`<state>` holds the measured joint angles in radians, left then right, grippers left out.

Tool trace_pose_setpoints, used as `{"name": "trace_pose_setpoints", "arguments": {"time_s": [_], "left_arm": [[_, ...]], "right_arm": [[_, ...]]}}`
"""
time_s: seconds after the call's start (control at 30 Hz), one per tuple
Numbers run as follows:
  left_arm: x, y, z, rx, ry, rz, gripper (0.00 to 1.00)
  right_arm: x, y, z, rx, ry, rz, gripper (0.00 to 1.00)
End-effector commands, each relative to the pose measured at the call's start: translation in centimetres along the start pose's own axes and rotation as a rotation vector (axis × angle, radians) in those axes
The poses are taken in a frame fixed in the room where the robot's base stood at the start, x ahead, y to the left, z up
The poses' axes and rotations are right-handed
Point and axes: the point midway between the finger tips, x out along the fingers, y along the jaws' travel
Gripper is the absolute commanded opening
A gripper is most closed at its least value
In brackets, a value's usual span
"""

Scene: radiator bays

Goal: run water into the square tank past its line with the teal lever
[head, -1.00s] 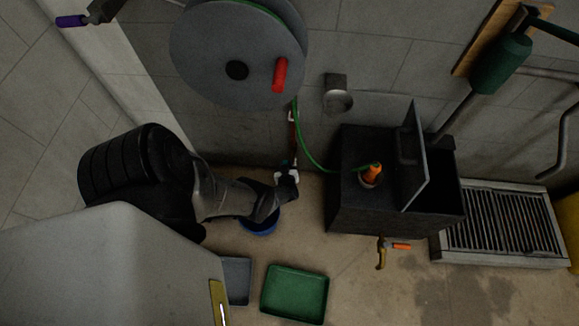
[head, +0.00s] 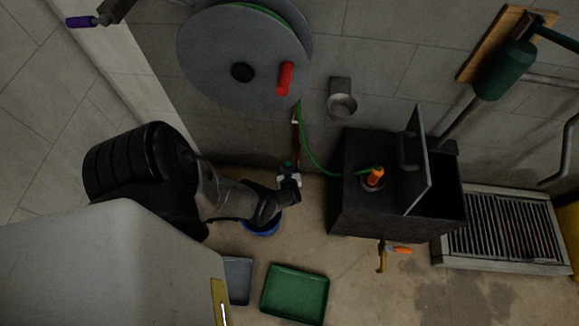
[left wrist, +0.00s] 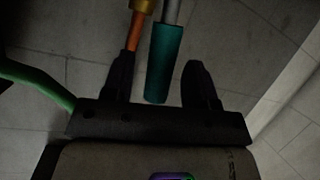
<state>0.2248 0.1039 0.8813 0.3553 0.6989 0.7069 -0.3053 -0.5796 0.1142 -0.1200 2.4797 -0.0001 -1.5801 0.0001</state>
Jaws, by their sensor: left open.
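The dark square tank (head: 350,215) stands right of centre in the head view, its lid (head: 417,165) raised. A green hose (head: 309,150) runs to an orange fitting (head: 376,177) on its top. I cannot see its water level or line. The teal lever (left wrist: 163,65) shows in the left wrist view, lying between the fingers of my open left gripper (left wrist: 158,75). The fingers are apart on either side of it; contact cannot be told. In the head view my left gripper (head: 289,178) is low by the wall, beside a reddish pipe. My right gripper is not in view.
A grey hose reel (head: 215,70) with a red handle hangs above. A blue bowl (head: 262,228) is below my left gripper, with a green tray (head: 296,292) nearby. An orange-handled tap (head: 383,255) juts from the tank's front. A floor grate (head: 505,225) is at right.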

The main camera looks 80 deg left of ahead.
Motion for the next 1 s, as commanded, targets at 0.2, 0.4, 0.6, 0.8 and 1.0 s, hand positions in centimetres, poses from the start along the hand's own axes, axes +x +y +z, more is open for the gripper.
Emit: {"name": "trace_pose_setpoints", "arguments": {"time_s": [0.2, 0.4, 0.6, 0.8, 1.0], "left_arm": [[-4.7, 0.1, -0.6, 0.0, -0.002, 0.0, 0.53], [-8.4, 0.1, -0.5, 0.0, -0.001, 0.0, 0.53], [-11.0, 0.0, -0.3, 0.0, -0.001, 0.0, 0.53], [-12.2, 0.0, -0.2, 0.0, 0.001, 0.0, 0.53], [-12.5, 0.0, -0.1, 0.0, 0.001, 0.0, 0.53]], "right_arm": [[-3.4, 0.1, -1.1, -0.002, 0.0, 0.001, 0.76], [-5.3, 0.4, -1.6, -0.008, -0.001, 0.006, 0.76], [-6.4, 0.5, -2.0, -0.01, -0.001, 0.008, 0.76], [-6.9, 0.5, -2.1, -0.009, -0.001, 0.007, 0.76], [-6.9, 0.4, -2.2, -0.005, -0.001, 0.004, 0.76]]}}
